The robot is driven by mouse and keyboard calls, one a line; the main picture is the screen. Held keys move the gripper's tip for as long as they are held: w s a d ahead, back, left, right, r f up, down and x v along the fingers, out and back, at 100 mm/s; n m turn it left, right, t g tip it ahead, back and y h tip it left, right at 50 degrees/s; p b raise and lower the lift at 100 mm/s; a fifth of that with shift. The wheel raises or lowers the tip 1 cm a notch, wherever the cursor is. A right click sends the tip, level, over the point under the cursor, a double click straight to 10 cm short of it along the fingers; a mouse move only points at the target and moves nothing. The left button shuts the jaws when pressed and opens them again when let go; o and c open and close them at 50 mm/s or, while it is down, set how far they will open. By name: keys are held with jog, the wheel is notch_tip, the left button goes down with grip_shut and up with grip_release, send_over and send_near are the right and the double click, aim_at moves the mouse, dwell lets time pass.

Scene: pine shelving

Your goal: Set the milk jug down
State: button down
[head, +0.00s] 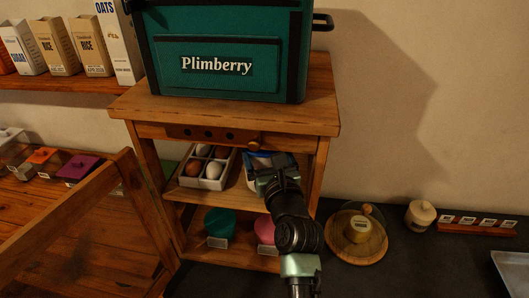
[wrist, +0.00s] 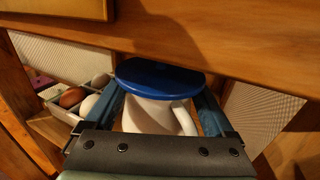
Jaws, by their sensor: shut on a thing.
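The milk jug is white with a round blue lid (wrist: 160,77) and a handle on its right side. In the wrist view its white body (wrist: 150,115) stands between the two blue fingers of my gripper (wrist: 160,98), which is shut on it. In the head view my gripper (head: 272,172) reaches into the middle shelf of the wooden stand (head: 215,118). There the jug (head: 258,160) is mostly hidden behind my gripper. It looks roughly upright. I cannot tell whether its base touches the shelf board.
An egg box (head: 207,170) sits left of the jug on the same shelf. The stand's top board is close above the lid. Teal (head: 220,222) and pink (head: 265,229) bowls are on the lower shelf. A green Plimberry box (head: 225,60) stands on top.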

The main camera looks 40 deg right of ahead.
jog(key=shift+s+f, duration=0.1)
jog(key=shift+f, duration=0.4)
jog(key=shift+f, duration=0.1)
grip_release()
jog(key=shift+f, duration=0.25)
jog(key=shift+r, duration=0.15)
jog(key=b+v, duration=0.1)
jog(key=v, duration=1.1)
